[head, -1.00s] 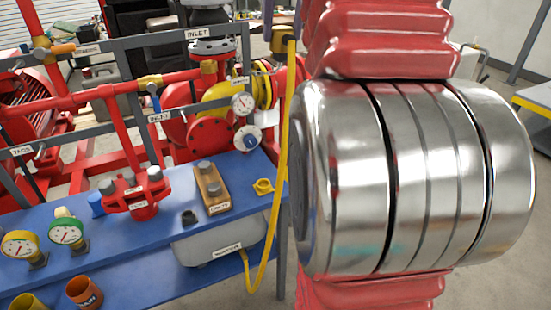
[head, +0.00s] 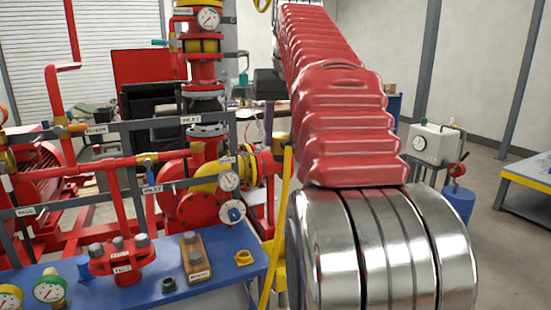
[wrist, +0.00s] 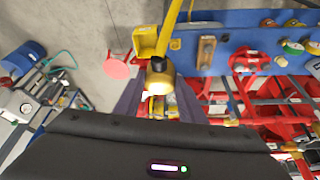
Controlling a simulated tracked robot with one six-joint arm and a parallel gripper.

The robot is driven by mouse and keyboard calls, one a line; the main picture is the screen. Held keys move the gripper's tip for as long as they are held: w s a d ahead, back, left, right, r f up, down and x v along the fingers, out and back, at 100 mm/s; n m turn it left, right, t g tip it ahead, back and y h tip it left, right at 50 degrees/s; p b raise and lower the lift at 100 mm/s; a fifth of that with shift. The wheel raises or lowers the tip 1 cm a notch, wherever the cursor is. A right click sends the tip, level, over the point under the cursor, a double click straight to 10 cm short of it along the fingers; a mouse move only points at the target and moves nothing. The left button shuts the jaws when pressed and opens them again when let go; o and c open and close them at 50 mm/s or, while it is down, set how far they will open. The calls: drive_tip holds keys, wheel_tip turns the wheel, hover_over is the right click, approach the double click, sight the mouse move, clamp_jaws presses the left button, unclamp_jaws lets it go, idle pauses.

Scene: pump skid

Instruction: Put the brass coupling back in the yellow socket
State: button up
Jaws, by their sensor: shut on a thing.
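The brass coupling (wrist: 159,78) is between the fingers of my gripper (wrist: 157,98) in the wrist view, with the yellow hose running from it. My gripper is shut on it. In the head view the coupling (head: 282,139) hangs at the upper end of the hose, in the air beside the pump. My gripper is above it, partly behind my arm. A small yellow socket (head: 243,258) is on the right end of the blue bench, well below and to the left of the coupling. The hose and arm hide part of the area beside it.
The blue bench (head: 223,270) also carries a wooden block (head: 195,258), a red fitting (head: 121,260) and gauges. A yellow box-like part (wrist: 145,40) lies beyond the coupling in the wrist view. Red pump pipework (head: 190,205) stands close to my gripper. Open floor is at right.

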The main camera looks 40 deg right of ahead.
drive_tip(key=w+a+f+n, duration=0.1)
drive_tip(key=w+a+f, duration=0.2)
drive_tip(key=w+f, duration=0.35)
drive_tip(key=w+a+f, duration=0.2)
drive_tip(key=w+f, duration=0.2)
drive_tip(key=f, duration=0.6)
drive_tip(key=w+a+f+n, duration=0.1)
drive_tip(key=w+a+f, duration=0.3)
drive_tip(key=f, duration=0.5)
drive_tip(key=s+a+f+n+y, duration=0.1)
drive_tip(key=a+f+n, duration=0.1)
drive_tip(key=a+f, duration=0.8)
drive_tip(key=s+a+f+n+y, duration=0.1)
drive_tip(key=s+a+f, duration=0.1)
drive_tip(key=a+f, duration=0.9)
drive_tip(key=shift+n+t, duration=0.4)
